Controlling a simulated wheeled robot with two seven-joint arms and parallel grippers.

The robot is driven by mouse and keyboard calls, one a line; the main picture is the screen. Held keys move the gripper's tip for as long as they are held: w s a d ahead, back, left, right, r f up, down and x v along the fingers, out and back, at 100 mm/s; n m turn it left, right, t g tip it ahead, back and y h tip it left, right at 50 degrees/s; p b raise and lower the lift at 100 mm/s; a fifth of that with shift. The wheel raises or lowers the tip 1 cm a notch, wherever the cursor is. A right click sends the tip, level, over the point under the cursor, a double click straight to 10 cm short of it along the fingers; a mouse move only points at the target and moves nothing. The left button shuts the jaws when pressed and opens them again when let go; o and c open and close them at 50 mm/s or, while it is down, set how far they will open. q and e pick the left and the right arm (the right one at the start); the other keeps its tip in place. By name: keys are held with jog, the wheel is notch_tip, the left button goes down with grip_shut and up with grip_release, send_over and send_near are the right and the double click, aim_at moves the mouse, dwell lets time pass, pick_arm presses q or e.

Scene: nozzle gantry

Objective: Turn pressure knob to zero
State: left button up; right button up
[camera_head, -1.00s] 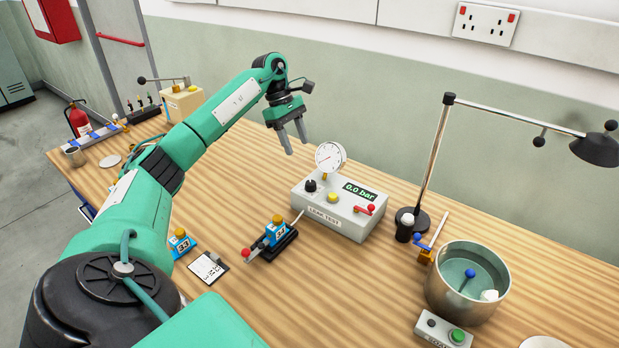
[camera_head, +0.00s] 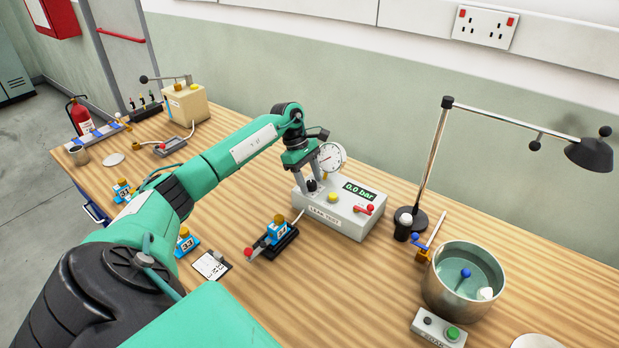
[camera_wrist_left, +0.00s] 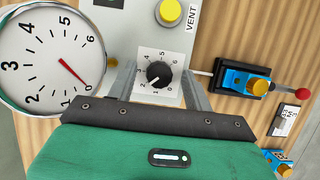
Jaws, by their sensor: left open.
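The black pressure knob (camera_head: 311,186) sits at the left end of the grey leak test box (camera_head: 345,222). In the left wrist view the knob (camera_wrist_left: 158,73) is on a white dial plate, its pale mark pointing to the lower left, near the 1. My left gripper (camera_head: 306,178) points down over it, open, with one finger (camera_wrist_left: 126,80) and the other (camera_wrist_left: 193,90) on either side of the knob. I cannot tell whether they touch it. The display (camera_head: 359,191) reads 0.0 bar. My right gripper is not in view.
The round gauge (camera_head: 331,157) stands close beside my left gripper. A blue clamped part (camera_head: 277,232) lies in front. A lamp (camera_head: 430,160) and a metal pot (camera_head: 450,290) stand right.

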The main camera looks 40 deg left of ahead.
pick_arm(q)
jog(key=c, duration=1)
jog(key=shift+o, duration=0.2)
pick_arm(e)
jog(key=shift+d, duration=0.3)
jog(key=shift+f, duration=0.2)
